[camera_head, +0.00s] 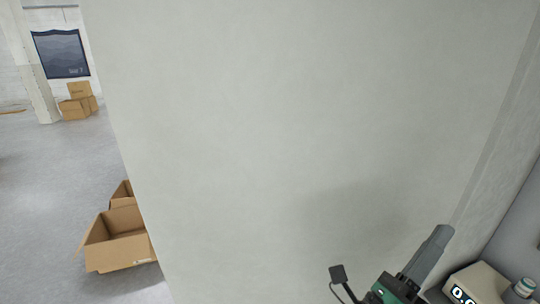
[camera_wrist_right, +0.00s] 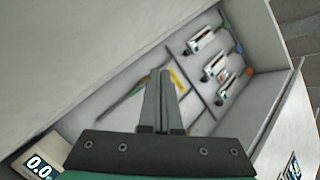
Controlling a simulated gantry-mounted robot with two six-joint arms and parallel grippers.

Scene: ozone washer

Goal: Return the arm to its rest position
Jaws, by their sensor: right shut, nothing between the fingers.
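My right gripper (camera_head: 440,236) shows at the lower right of the head view, in front of a pale wall. In the right wrist view my right gripper (camera_wrist_right: 165,75) points away from the camera with its two fingers together. Nothing is held between the fingers. My left gripper is in neither view.
A beige device with a display (camera_head: 470,285) stands at the bottom right, with a small jar (camera_head: 524,287) beside it. A tray-like enclosure (camera_wrist_right: 262,60) with several tools lies beyond the fingers. A pale wall (camera_head: 300,120) fills the middle; open cardboard boxes (camera_head: 125,250) stand on the floor at left.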

